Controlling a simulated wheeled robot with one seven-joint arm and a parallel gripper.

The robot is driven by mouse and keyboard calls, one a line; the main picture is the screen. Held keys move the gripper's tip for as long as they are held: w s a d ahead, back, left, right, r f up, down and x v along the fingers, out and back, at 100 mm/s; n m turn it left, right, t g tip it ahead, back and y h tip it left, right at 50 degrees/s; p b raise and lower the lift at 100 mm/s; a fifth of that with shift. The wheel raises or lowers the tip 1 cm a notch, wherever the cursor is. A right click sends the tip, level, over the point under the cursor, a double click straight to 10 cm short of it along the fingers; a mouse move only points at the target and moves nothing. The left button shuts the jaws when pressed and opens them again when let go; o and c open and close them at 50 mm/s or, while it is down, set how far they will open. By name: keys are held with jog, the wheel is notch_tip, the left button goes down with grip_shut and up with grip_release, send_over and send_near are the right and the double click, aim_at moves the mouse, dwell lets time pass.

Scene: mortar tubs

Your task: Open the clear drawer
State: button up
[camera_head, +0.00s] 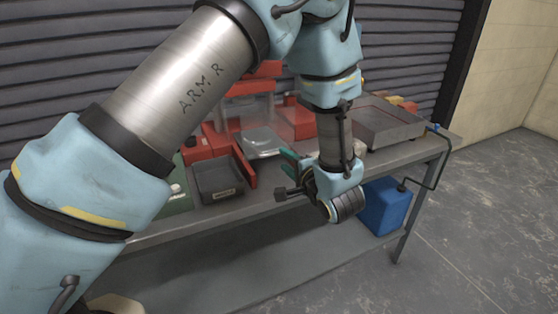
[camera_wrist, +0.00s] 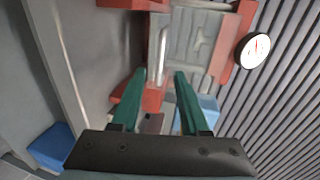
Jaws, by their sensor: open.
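My gripper (camera_head: 287,162) has green fingers and stands over the front part of the bench, pointing left. In the wrist view the fingers of my gripper (camera_wrist: 160,76) are apart with nothing between them. A see-through, greyish drawer front (camera_wrist: 190,48) shows ahead of the fingertips in the wrist view, with red parts around it. A pale upright bar (camera_wrist: 162,48) shows on its side. In the head view the clear drawer seems to lie within the red unit (camera_head: 250,88), partly hidden by my arm. I cannot tell whether the drawer is shut.
A dark tub (camera_head: 218,180) stands at the bench front, left of my gripper. A silver scale (camera_head: 261,142) lies behind it. A grey tray (camera_head: 385,125) is at the right, with a blue container (camera_head: 384,205) below. A round gauge (camera_wrist: 254,50) shows in the wrist view.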

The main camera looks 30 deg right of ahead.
jog(key=v, duration=0.3)
jog(key=shift+s+r, duration=0.1)
jog(key=shift+s, duration=0.05)
dwell(0.5)
